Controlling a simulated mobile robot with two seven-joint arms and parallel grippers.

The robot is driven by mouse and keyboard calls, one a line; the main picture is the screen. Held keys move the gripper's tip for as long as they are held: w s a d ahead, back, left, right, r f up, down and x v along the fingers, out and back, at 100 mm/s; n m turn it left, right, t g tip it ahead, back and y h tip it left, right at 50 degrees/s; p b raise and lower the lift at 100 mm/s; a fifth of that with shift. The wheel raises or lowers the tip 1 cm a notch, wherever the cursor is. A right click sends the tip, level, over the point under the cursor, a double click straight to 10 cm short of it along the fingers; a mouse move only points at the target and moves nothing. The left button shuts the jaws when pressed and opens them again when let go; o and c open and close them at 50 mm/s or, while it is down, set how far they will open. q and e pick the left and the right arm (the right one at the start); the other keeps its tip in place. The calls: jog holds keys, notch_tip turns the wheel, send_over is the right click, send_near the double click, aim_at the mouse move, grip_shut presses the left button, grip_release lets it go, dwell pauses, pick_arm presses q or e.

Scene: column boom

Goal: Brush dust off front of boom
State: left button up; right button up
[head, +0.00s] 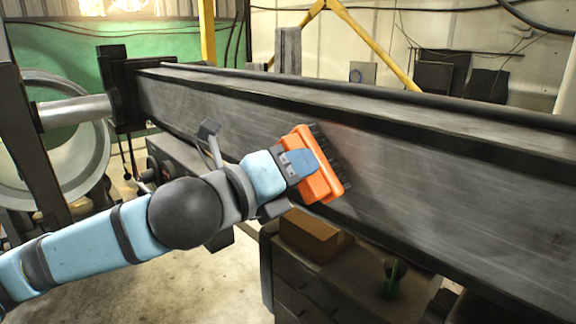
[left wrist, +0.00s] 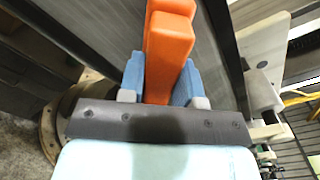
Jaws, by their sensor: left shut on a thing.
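The boom (head: 420,160) is a long dark grey beam running from the upper left to the lower right of the head view. Its front face looks scuffed, with pale streaks. My left gripper (head: 302,167) is shut on an orange brush (head: 318,184) with dark bristles. The brush is tilted, bristles toward the front face, at about the middle of the visible boom. It appears to be at the face, but bristle contact is hard to tell. In the left wrist view the orange brush (left wrist: 168,50) sits between the blue fingers. My right gripper is not in view.
Below the boom stands a dark drawer cabinet (head: 310,290) with a brown box (head: 312,235) and a green cup (head: 391,278) on top. A large round metal ring (head: 70,140) is at the left. Yellow posts (head: 375,45) stand behind the boom. Concrete floor is open at lower left.

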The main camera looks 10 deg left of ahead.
pick_arm(q)
jog(key=s+d, duration=0.6)
jog(key=d, duration=0.1)
jog(key=shift+d, duration=0.4)
dwell(0.6)
